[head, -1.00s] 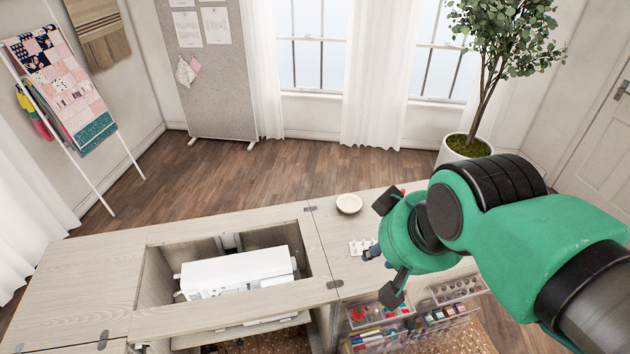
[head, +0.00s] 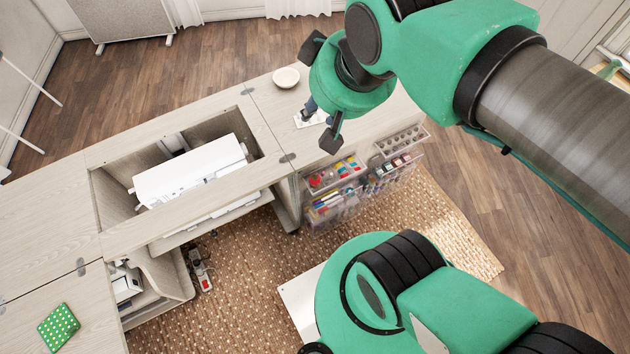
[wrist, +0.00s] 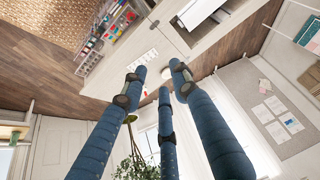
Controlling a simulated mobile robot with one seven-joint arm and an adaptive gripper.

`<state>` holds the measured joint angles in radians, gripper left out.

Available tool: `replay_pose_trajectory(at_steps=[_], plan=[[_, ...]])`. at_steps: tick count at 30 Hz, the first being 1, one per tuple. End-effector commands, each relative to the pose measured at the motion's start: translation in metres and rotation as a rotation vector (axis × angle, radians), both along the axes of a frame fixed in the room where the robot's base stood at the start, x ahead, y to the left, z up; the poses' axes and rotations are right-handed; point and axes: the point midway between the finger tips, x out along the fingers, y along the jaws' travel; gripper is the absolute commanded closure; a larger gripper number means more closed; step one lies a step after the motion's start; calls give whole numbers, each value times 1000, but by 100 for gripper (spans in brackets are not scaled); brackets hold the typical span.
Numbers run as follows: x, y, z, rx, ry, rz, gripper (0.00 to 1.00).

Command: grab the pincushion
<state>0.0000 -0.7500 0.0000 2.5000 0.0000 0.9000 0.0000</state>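A small red item (head: 316,181) lies in the upper clear bin (head: 347,184) on the cabinet's front side; it may be the pincushion, but it is too small to tell. The wrist view shows red (wrist: 129,15) among the bin contents near the top. No other pincushion is clear to me. My gripper (head: 318,98) is over the right part of the cabinet top, near a white card and up and away from the bins. In the wrist view its three blue fingers (wrist: 158,80) are spread, with nothing held between them.
A white dish (head: 286,78) and a white card (head: 308,120) are on the top near my gripper. A white sewing machine (head: 190,170) sits in the recess to the left. More clear bins (head: 400,140) hang at the right edge. A green dotted pad (head: 58,328) lies lower left.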

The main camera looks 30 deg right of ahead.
Motion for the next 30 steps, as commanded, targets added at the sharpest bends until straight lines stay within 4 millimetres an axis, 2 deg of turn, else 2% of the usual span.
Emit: replay_pose_trajectory(at_steps=[11,16,23,30], plan=[[1,0,0,0,1,-1,57],[8,-3,-6,0,10,-17,57],[39,-14,-31,-3,47,-82,57],[86,-32,-78,-4,95,-180,57]])
